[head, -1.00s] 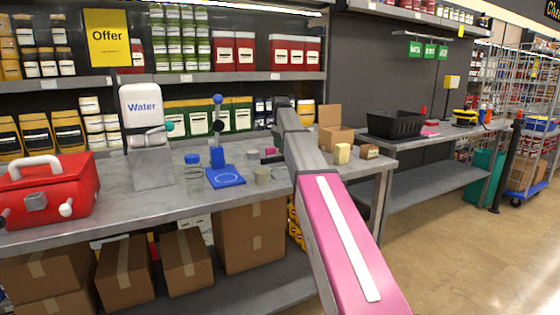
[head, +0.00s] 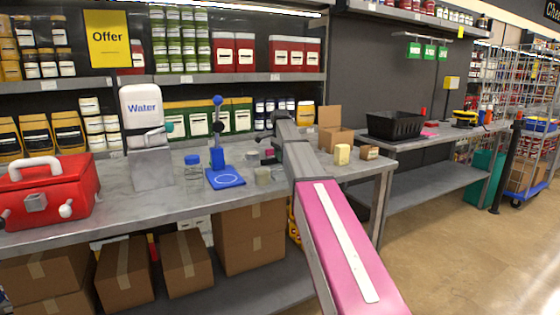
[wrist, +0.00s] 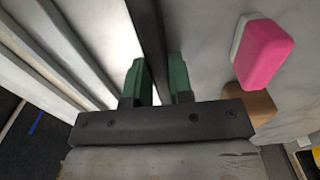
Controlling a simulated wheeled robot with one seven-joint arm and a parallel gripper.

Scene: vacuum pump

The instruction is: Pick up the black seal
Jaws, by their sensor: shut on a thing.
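In the wrist view my gripper (wrist: 158,82) has two green fingers closed on a long, thin dark strip (wrist: 150,35). The strip appears to be the black seal; it runs up out of the picture between the fingers. Its full shape and whether it touches the grey surface cannot be told. In the head view my own arm reaches over the grey workbench (head: 110,205) and hides the gripper and what it holds.
A pink-and-white block (wrist: 262,52) and a brown block (wrist: 250,108) lie right of my gripper. On the bench stand a blue stand (head: 218,150), a blue-lidded jar (head: 193,172), a red case (head: 45,192), a water dispenser (head: 146,130) and a cream block (head: 342,154).

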